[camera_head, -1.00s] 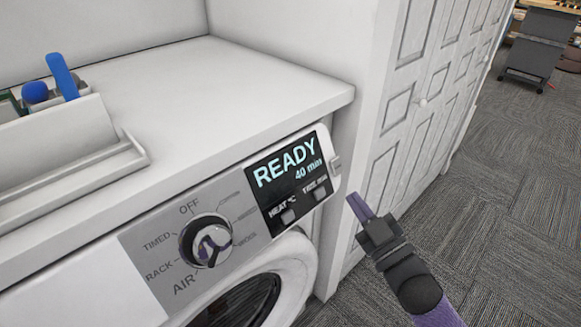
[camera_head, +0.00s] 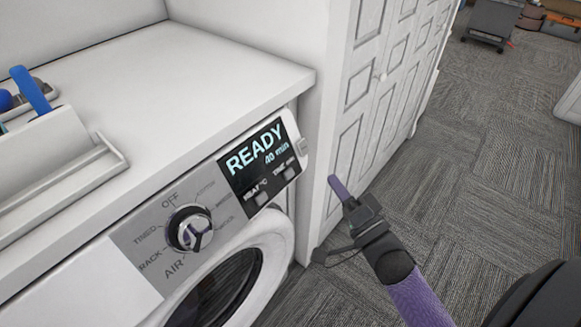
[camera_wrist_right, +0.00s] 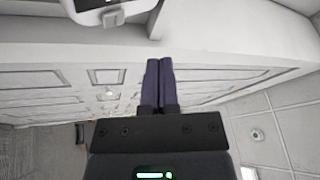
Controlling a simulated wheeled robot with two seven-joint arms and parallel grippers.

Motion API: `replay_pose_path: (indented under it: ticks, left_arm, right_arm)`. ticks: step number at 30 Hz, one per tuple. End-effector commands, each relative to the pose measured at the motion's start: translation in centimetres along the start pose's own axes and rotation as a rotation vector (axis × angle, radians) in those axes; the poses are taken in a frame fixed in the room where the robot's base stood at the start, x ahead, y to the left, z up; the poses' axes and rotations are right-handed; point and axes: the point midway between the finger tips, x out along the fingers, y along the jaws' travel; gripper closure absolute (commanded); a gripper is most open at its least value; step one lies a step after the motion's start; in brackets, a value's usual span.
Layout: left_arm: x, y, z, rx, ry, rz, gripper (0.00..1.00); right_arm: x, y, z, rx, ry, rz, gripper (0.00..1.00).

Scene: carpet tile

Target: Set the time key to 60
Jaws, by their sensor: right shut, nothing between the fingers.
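The dryer's dark display (camera_head: 260,158) reads "READY" and "40 min". Below it are two small keys, a heat key (camera_head: 261,198) on the left and the time key (camera_head: 289,173) on the right. My right gripper (camera_head: 338,188) is shut and empty, to the right of the panel and apart from it, in front of the white panelled doors. In the right wrist view its purple fingers (camera_wrist_right: 158,82) are together, and part of the machine's white front (camera_wrist_right: 110,10) shows at the top. My left gripper is not in view.
A round dial (camera_head: 189,230) sits left of the display, above the round dryer door (camera_head: 275,262). A white counter (camera_head: 150,85) lies above the machine, with a holder of blue-handled items (camera_head: 30,92) at left.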

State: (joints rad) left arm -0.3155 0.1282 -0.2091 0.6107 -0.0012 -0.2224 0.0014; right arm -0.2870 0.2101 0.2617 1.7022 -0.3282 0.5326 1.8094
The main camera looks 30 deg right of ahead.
Motion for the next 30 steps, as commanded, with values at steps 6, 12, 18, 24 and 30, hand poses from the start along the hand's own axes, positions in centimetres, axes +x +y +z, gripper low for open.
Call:
replay_pose_path:
  ticks: [6,12,18,24,30]
  left_arm:
    - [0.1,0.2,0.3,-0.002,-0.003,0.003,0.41]
    - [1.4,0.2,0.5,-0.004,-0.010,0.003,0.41]
    - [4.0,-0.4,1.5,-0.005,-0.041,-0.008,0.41]
    - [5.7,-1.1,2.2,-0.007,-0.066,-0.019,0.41]
    - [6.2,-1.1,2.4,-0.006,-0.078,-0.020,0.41]
  right_arm:
    - [0.0,0.1,0.0,0.001,0.000,0.000,1.00]
    - [0.7,1.0,0.8,0.001,-0.001,-0.001,1.00]
    - [2.7,2.8,2.4,-0.001,-0.001,-0.001,1.00]
    - [4.8,3.9,3.7,0.001,0.000,0.000,1.00]
    - [5.9,4.5,4.4,-0.001,-0.001,-0.001,1.00]
